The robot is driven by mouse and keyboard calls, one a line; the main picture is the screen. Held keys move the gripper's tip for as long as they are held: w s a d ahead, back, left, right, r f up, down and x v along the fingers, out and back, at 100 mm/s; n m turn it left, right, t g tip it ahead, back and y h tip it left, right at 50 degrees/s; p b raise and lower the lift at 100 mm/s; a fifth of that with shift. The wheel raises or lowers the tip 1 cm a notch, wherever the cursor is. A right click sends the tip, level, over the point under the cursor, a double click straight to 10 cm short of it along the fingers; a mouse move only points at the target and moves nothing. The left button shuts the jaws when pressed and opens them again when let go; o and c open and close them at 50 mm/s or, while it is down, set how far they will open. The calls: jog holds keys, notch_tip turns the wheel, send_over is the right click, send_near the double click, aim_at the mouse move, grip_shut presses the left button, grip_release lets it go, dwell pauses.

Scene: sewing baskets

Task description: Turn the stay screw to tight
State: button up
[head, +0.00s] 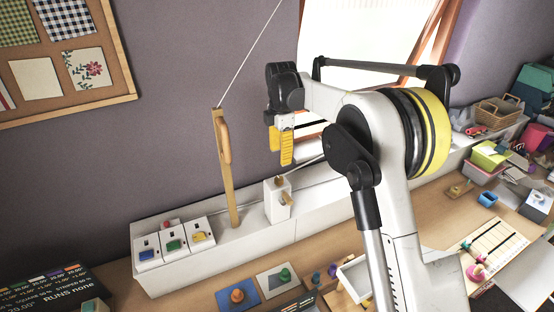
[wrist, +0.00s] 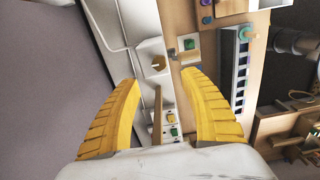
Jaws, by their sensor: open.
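A white block (head: 271,205) stands on the white ledge, with a small wooden knob (head: 286,198) on its front and a wooden piece on top. The knob looks like the stay screw, but I see no label. The knob's turn position is too small to tell.
A wooden post (head: 228,170) with a cord at its top stands left of the block. White switch boxes (head: 147,252) with coloured knobs sit further left. The window (head: 345,75) is behind my arm. Boards with knobs (head: 238,294) lie on the desk in front.

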aim_at(279, 178)
notch_tip(279, 178, down, 11)
jog(key=shift+w+a, duration=0.1)
jog(key=shift+a, duration=0.05)
dwell(0.4)
grip_shut()
